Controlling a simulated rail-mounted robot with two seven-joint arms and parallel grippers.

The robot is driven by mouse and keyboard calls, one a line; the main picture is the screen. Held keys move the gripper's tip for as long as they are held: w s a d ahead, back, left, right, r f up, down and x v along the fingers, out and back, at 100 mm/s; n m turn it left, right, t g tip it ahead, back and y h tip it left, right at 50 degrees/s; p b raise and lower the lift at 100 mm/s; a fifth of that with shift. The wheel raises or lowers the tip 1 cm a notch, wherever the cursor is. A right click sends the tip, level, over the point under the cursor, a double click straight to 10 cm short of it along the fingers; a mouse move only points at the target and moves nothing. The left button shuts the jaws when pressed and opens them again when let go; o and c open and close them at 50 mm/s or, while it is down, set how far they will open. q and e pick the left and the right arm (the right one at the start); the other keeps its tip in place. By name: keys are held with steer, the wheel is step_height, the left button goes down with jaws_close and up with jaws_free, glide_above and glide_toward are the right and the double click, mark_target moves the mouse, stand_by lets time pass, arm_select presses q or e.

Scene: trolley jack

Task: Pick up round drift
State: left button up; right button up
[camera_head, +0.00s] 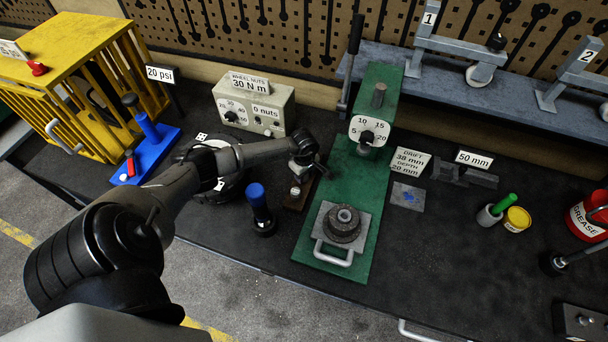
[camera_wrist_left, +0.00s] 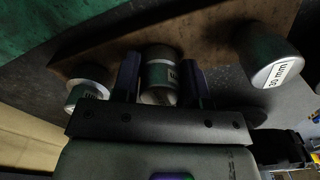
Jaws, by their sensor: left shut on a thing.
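A brown wooden rack (camera_head: 293,204) stands just left of the green press; it also shows in the left wrist view (camera_wrist_left: 215,38). Several metallic cylindrical drifts stand on it. My left gripper (camera_head: 303,160) is over the rack. In the left wrist view its fingers (camera_wrist_left: 160,85) are shut on the middle drift (camera_wrist_left: 159,72), whose label is partly hidden. A drift marked 30 mm (camera_wrist_left: 270,65) stands to the right, and another drift (camera_wrist_left: 88,92) to the left, partly behind the gripper. I cannot tell whether the held drift is clear of the rack.
The green press (camera_head: 335,215) with a handled fixture (camera_head: 343,232) stands right of the rack. A blue-topped tool (camera_head: 258,207) stands close at left. A grey box (camera_head: 255,102) is behind. A sign (camera_head: 410,162) reads drift 38 mm, depth 20 mm. The right bench has some free room.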

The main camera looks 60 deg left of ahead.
arm_select(q)
jaws_close()
steer(key=shift+r, duration=0.1)
